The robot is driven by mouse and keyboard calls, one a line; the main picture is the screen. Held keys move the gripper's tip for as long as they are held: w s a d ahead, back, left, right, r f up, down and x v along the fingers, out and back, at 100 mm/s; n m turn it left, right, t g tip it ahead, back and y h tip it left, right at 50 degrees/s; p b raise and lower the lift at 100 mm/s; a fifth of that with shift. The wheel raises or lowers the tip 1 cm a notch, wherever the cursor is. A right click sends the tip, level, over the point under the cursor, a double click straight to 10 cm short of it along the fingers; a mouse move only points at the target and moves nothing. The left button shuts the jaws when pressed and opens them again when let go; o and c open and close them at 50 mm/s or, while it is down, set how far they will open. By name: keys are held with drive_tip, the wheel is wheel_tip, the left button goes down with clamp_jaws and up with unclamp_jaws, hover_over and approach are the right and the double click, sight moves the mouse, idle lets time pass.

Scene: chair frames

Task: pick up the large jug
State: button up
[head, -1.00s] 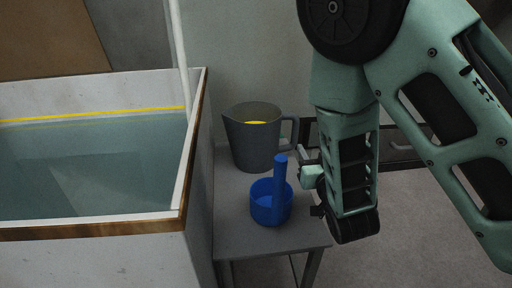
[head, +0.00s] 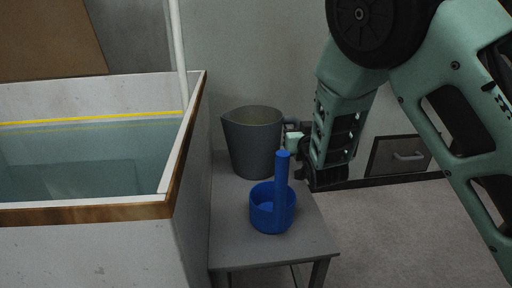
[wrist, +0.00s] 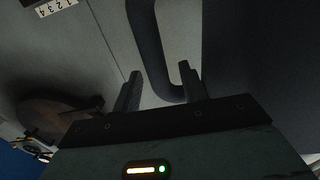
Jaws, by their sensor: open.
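The large grey jug (head: 250,147) stands upright on a small grey table, its spout to the left and its handle (head: 292,123) to the right. My gripper (head: 292,147) is at the jug's right side, by the handle and partly covering it. In the wrist view, my gripper (wrist: 162,85) is open, with its two dark fingers apart. The dark curved handle (wrist: 150,45) reaches down between the fingers there, and the jug's dark body (wrist: 260,65) fills the right side. I cannot tell whether a finger touches the handle.
A blue dipper (head: 268,213) with an upright handle stands in front of the jug on the table (head: 235,245). A wood-rimmed water tank (head: 100,214) stands close on the left. A drawer front (head: 400,156) is behind on the right. Open floor lies right of the table.

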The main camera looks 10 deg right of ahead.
drive_tip(key=shift+w, duration=0.2)
clamp_jaws()
idle(1.2)
drive_tip(key=shift+r, duration=0.1)
